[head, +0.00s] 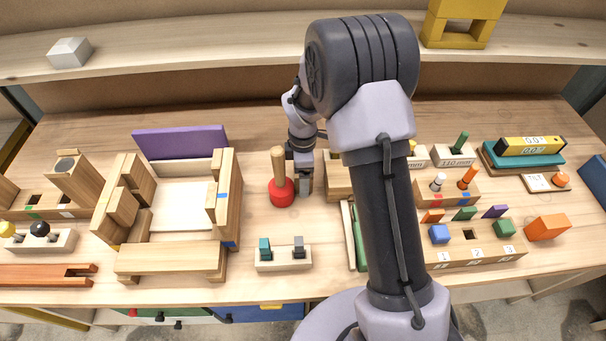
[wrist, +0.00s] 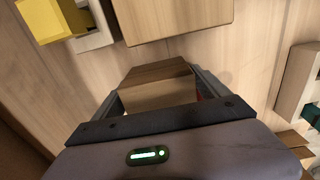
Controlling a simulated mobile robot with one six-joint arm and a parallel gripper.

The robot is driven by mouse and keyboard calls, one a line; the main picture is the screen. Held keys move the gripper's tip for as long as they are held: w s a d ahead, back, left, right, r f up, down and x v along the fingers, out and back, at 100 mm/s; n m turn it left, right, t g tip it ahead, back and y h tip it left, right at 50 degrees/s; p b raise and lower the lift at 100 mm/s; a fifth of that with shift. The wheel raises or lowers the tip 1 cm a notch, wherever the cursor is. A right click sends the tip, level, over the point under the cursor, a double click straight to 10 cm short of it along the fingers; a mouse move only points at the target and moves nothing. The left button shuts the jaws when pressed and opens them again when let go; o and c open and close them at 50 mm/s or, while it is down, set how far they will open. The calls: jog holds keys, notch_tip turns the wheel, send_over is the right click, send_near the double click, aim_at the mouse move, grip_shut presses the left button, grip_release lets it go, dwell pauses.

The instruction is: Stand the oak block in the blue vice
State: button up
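My gripper (head: 303,168) points down beside the red-based wooden mallet. In the wrist view its two fingers (wrist: 156,88) lie along both sides of a brown wooden block, which I take to be the oak block (wrist: 155,74). No clear gap shows at the fingertips, so the gripper looks shut on it. In the head view the block (head: 305,186) is partly hidden; I cannot tell whether it touches the table. A wooden fixture with blue marks (head: 231,205) stands to the left. It looks like the blue vice and has a pale bed between wooden sides.
The red-based mallet (head: 281,192) stands close to the gripper's left. A wooden block (head: 338,178) is close on its right, partly behind my arm. A peg stand (head: 284,262) is in front. A purple board (head: 180,142) rises behind the blue-marked fixture.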

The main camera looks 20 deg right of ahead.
jog(key=c, duration=1.4)
jog(key=shift+r, duration=0.1)
jog(key=shift+c, duration=0.2)
